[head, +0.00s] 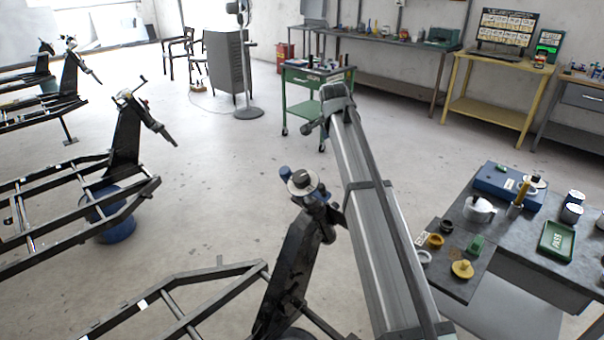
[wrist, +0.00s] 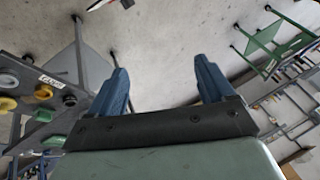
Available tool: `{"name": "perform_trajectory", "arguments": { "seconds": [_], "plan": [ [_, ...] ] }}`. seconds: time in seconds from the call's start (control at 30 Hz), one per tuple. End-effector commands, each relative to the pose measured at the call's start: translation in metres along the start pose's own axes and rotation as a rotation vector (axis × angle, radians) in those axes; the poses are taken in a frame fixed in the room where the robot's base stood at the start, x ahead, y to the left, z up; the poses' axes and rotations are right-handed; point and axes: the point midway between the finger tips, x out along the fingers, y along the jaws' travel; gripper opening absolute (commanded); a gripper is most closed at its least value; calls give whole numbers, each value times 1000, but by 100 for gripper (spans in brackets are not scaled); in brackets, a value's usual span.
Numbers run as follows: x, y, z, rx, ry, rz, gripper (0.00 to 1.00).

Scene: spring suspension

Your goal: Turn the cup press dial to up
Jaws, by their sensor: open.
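A round silver disc with a dark raised piece on top (head: 302,182), which looks like the cup press dial, sits at the head of the nearest black frame (head: 290,255). Blue parts show beside it. I cannot read its markings or which way it is set. My gripper (wrist: 162,70) shows in the wrist view with two blue fingers spread wide and nothing between them but floor. I cannot make out my gripper in the head view, where my grey arm link stands just right of the disc. The disc is not recognisable in the wrist view.
A grey bench (head: 560,215) at right holds a silver pot (head: 480,209), a green tray (head: 557,241) and small parts, including a yellow knob (head: 462,269). A green cart (head: 318,100) stands behind. More frames stand at left. Floor between is clear.

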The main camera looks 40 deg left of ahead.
Motion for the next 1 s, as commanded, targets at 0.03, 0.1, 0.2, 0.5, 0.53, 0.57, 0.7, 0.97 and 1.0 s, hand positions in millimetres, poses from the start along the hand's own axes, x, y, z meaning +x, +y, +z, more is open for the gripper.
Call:
{"name": "perform_trajectory", "arguments": {
  "seconds": [0.03, 0.1, 0.2, 0.5, 0.53, 0.57, 0.7, 0.97, 1.0],
  "plan": [
    [-17, -7, 15, 20, -55, 30, 82],
    [-40, -9, 35, 46, -132, 80, 82],
    [-69, -11, 60, 71, -223, 146, 82],
    [-108, -8, 92, 89, -338, 245, 82],
    [-108, -7, 94, 89, -340, 247, 82],
    [-106, -7, 94, 89, -341, 248, 82],
    [-90, -2, 100, 88, -340, 248, 82],
    [-49, 8, 115, 87, -339, 248, 82],
    [-43, 9, 117, 87, -338, 247, 82]
  ]
}}
